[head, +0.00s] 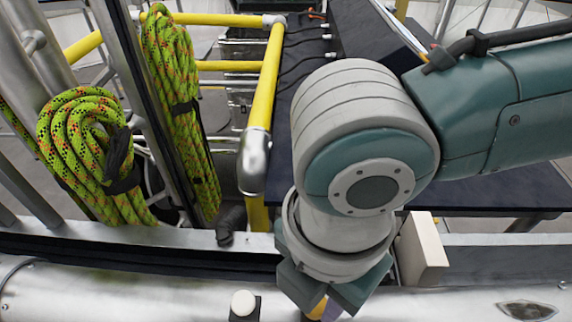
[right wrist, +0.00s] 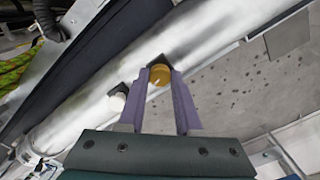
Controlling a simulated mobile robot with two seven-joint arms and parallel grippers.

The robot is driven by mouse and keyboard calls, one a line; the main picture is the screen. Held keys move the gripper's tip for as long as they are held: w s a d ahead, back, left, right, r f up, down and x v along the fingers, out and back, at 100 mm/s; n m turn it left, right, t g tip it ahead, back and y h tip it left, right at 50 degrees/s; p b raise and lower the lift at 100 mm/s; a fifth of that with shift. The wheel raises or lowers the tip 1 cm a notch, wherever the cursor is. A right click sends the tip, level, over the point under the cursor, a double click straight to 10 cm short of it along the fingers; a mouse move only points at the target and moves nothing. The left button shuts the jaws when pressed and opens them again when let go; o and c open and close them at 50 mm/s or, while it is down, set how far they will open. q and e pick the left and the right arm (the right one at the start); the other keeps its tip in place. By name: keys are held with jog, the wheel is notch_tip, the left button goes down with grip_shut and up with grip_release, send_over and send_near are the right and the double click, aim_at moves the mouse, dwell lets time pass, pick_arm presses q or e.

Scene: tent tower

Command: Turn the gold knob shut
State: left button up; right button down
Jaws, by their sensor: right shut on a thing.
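The gold knob (right wrist: 160,74) sits on a dark mount on a silver tube. In the right wrist view it is between the two purple fingertips of my right gripper (right wrist: 161,78), which is shut on it. In the head view my right gripper (head: 322,306) points down at the tube near the bottom edge. There my wrist and fingers hide most of the knob, with only a bit of gold showing. A white knob (right wrist: 118,100) on a dark mount is beside it on the same tube; it also shows in the head view (head: 243,303). My left gripper is not in view.
The silver tube (head: 120,292) runs along the bottom of the head view. Green rope coils (head: 82,150) hang at left beside metal poles. A yellow railing (head: 264,85) stands behind. A pale block (head: 424,248) is close to the right of my wrist.

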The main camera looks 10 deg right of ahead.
jog(key=shift+s+r+m+p, duration=0.1)
jog(key=shift+r+m+p, duration=0.15)
jog(key=shift+m+p, duration=0.75)
jog(key=shift+f+m+p, duration=0.15)
jog(key=shift+m+p, duration=0.25)
jog(key=shift+m, duration=0.1)
jog(key=shift+f, duration=0.1)
jog(key=c, duration=0.6)
grip_release()
notch_tip(320, 180, up, 10)
